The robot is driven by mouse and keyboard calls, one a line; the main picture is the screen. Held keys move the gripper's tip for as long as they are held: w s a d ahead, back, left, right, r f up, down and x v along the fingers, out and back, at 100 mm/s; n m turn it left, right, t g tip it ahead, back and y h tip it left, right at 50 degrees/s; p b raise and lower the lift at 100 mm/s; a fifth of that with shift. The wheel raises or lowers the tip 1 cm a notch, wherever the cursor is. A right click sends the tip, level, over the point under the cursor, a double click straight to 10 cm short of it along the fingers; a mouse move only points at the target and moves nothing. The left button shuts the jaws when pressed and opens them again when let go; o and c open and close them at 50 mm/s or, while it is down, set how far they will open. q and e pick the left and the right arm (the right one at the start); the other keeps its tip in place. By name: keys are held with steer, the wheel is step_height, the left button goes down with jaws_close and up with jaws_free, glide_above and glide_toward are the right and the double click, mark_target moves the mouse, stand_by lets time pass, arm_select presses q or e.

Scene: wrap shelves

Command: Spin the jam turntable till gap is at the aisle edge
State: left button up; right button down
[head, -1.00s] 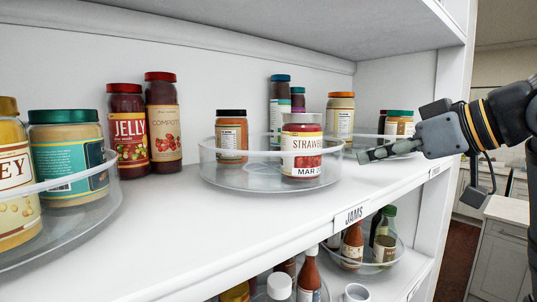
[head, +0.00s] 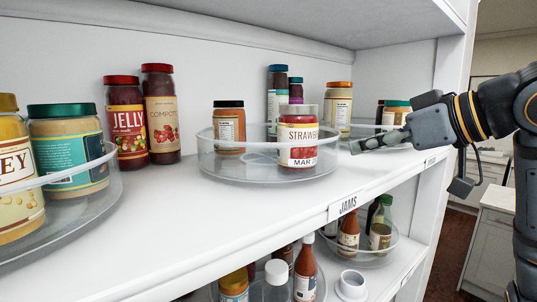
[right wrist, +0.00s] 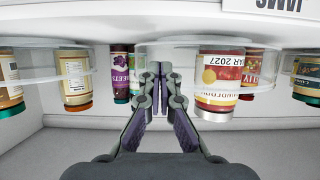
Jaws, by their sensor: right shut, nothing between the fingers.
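The clear jam turntable (head: 240,171) stands mid-shelf above the JAMS label (head: 344,206). A strawberry jam jar (head: 298,140) stands on its front right. A black-lidded jar (head: 229,131) stands on its left. The front left of the turntable, between these two, is empty. My right gripper (head: 356,147) is shut and empty, just right of the rim; I cannot tell if it touches. In the right wrist view, which is upside down, its fingertips (right wrist: 160,70) are together beside the turntable rim and the strawberry jar (right wrist: 222,80). My left gripper is out of view.
Another clear turntable (head: 108,195) with jars is at the left. Red-lidded jars (head: 125,118) stand between the two. An orange-lidded jar (head: 338,108) stands behind at the right. A green-lidded jar (head: 396,112) is behind my right gripper. The shelf front is bare.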

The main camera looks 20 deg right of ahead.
mark_target(332, 154)
steer(key=shift+w+a, duration=0.1)
steer(key=shift+a, duration=0.05)
stand_by(0.5)
steer(key=shift+w+a+p, duration=0.2)
steer(key=shift+a+p, duration=0.05)
steer(key=shift+p, duration=0.25)
steer(key=shift+w+a+p, duration=0.15)
steer(key=shift+a+p, duration=0.1)
steer(key=shift+p, duration=0.05)
steer(key=shift+a, duration=0.1)
steer(key=shift+s+a, duration=0.3)
steer(key=shift+s, duration=0.2)
steer(key=shift+s+a, duration=0.3)
steer(key=shift+s, duration=0.2)
steer(key=shift+s+a+p, duration=0.2)
steer(key=shift+a+p, duration=0.15)
steer(key=shift+a, duration=0.05)
steer(key=shift+s+a, duration=0.4)
steer(key=shift+a, duration=0.15)
